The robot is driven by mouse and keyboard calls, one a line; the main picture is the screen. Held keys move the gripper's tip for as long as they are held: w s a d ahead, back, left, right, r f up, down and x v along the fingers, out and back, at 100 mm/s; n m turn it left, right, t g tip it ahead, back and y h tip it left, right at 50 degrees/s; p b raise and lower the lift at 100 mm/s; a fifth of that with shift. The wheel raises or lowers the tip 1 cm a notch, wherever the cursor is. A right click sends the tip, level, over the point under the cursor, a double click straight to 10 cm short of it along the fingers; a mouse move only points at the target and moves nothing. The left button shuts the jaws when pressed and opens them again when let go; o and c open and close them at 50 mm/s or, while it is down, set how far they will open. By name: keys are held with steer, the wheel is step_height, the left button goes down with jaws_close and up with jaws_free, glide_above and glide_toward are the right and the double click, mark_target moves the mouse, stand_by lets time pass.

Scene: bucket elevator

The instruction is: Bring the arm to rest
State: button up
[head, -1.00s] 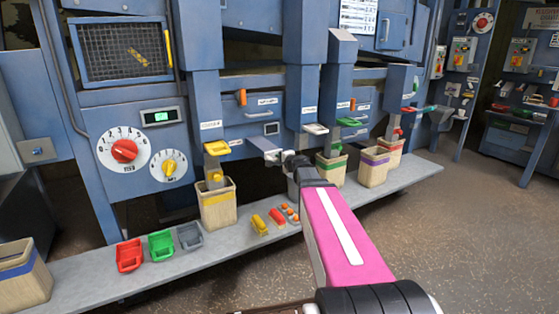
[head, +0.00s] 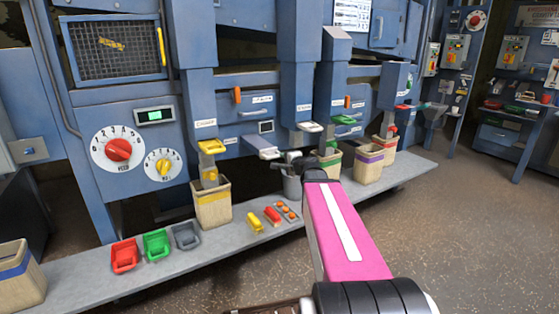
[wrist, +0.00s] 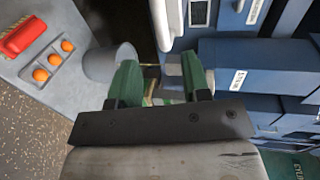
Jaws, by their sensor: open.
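My pink arm link (head: 343,235) reaches from the bottom of the head view toward the blue machine. My gripper sits at its far end, small and partly hidden by the wrist, in front of the machine and near the grey bin (head: 292,186). In the wrist view the two green fingers of my gripper (wrist: 161,84) stand apart, with nothing visible held between them. The grey bin (wrist: 108,64) is just left of the fingers there. I cannot tell whether anything touches them.
A grey shelf (head: 95,275) runs along the machine. It carries a wooden bin with a yellow band (head: 211,206), red (head: 125,256), green (head: 157,244) and grey (head: 186,236) trays, and a tray of orange balls (head: 287,211). Open floor (head: 450,240) lies at right.

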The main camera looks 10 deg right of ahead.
steer(key=shift+v, duration=1.2)
steer(key=s+a+f+n+g+y, duration=0.1)
steer(key=s+a+f+n+g, duration=0.35)
steer(key=a+f+n, duration=0.35)
steer(key=s+f+n+g+h, duration=0.5)
steer(key=s+f+g, duration=0.5)
steer(key=s+f, duration=0.5)
step_height(320, 180, down, 2)
steer(key=shift+s+n+h, duration=0.3)
steer(key=shift+n+h, duration=0.1)
steer(key=shift+n, duration=0.3)
